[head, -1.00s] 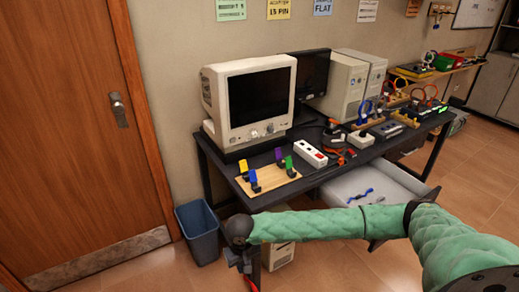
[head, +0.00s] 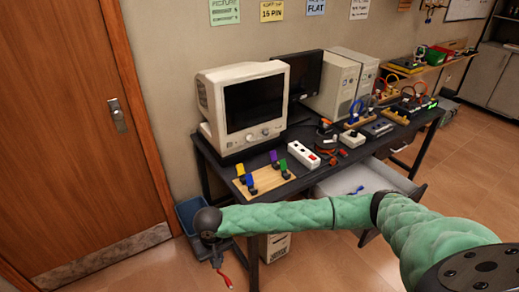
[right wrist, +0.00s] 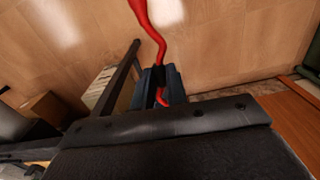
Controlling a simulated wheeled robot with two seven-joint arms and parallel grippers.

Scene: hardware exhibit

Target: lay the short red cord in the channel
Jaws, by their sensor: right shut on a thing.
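My right gripper (head: 216,258) hangs at the end of my green-sleeved arm, low in front of the desk's left end and near the blue bin. It is shut on the red cord (head: 227,281), whose end dangles below it. In the right wrist view the red cord (right wrist: 155,38) runs from the top edge down to the dark jaws (right wrist: 158,77), and a short bit shows on the near side. The full length of the cord is not visible. I cannot make out a channel. My left gripper is not in view.
The blue bin (head: 188,212) stands between the door (head: 70,130) and the black desk (head: 305,182). The desk holds a monitor (head: 250,108), a wooden board with coloured tabs (head: 262,184), a white power strip (head: 303,155) and several cords. An open drawer (head: 400,183) juts out.

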